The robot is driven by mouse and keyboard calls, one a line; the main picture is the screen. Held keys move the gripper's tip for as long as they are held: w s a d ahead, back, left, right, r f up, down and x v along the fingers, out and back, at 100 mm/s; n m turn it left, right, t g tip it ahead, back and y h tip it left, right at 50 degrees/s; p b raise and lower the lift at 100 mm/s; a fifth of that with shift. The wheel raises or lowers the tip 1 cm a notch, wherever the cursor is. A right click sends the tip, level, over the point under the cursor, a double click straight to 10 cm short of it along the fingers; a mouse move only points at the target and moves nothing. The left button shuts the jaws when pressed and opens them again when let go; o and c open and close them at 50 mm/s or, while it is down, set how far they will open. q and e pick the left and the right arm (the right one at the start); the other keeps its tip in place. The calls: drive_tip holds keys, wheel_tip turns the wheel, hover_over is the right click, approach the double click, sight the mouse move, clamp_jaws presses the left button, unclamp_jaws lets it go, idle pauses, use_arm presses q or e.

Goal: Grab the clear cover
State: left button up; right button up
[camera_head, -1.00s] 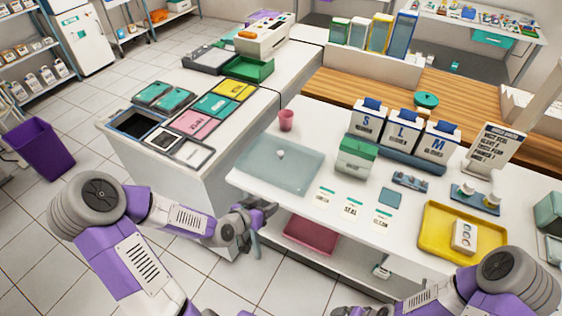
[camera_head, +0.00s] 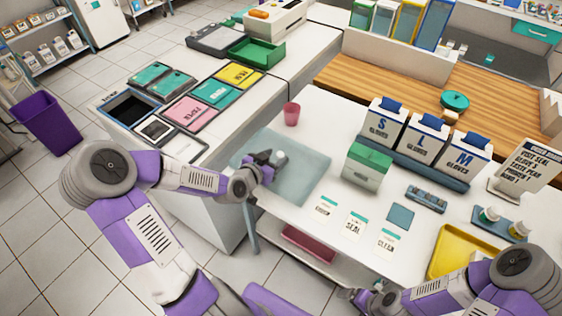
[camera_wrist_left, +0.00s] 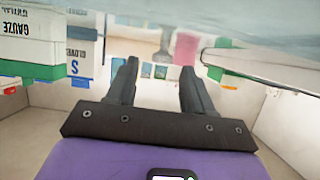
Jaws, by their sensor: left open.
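The clear cover (camera_head: 305,180) is a translucent bluish sheet with a small pale knob (camera_head: 280,155), lying flat on the left part of the white table. My left gripper (camera_head: 272,158) is open over the cover, with its fingertips close to the knob. I cannot tell whether they touch it. In the left wrist view, the two fingers (camera_wrist_left: 155,75) are apart, and the cover (camera_wrist_left: 270,66) spans the top as a see-through band. My right gripper (camera_head: 362,298) is low at the bottom edge of the head view; its jaws are too small to read.
A pink cup (camera_head: 291,114) stands just behind the cover. A green-and-white box (camera_head: 367,167), labelled cards (camera_head: 355,223) and glove boxes (camera_head: 425,140) are to the right. A yellow tray (camera_head: 452,246) lies at front right. A side counter with coloured cases (camera_head: 190,110) borders the left.

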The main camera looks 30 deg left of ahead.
sight(280, 154)
use_arm(q)
drive_tip(key=b+x, duration=0.1)
drive_tip(key=x, duration=0.3)
drive_tip(key=shift+f, duration=0.1)
clamp_jaws()
